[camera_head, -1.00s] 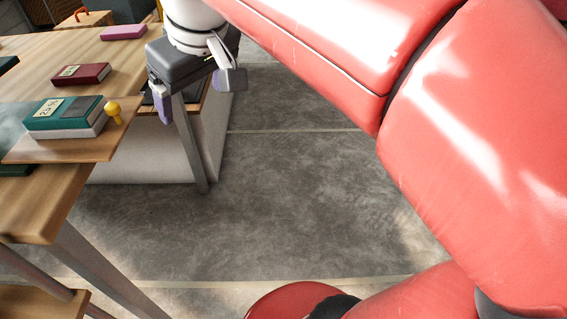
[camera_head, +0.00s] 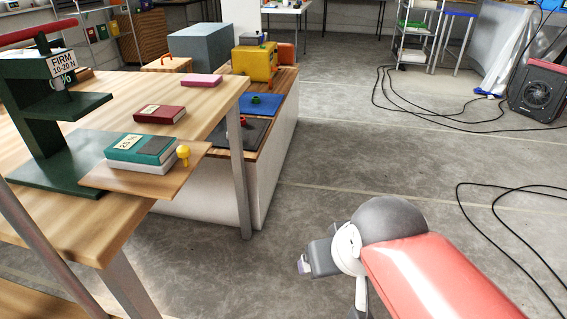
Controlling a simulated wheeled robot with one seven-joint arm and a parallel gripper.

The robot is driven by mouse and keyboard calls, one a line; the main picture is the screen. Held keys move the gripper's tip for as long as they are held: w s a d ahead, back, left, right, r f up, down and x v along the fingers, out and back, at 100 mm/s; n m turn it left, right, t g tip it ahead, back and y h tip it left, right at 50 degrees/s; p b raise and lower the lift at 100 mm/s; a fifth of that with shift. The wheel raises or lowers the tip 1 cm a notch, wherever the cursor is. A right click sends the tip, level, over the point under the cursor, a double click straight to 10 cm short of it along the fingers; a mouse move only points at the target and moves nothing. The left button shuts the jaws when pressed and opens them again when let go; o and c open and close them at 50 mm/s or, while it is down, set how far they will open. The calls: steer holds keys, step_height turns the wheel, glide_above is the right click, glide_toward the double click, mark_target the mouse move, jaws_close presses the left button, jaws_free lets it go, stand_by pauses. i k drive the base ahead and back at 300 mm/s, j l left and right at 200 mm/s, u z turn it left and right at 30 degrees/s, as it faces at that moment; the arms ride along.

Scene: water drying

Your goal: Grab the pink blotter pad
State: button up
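The pink blotter pad (camera_head: 201,80) lies flat near the far right edge of the wooden table (camera_head: 208,104). My gripper (camera_head: 304,265) is at the lower middle of the head view, over the floor to the right of the table and well apart from the pad. Its fingers point left and show small and side-on, so I cannot tell how far apart they are. No object shows in it.
A dark green press (camera_head: 42,130) stands at left. A lower bench (camera_head: 276,130) adjoins behind. Black cables (camera_head: 440,125) cross the floor.

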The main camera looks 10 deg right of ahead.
mark_target(191, 80)
steer(key=i+l+u, duration=0.25)
steer(key=u, duration=0.2)
steer(key=i+l+u, duration=0.3)
steer(key=u, duration=0.2)
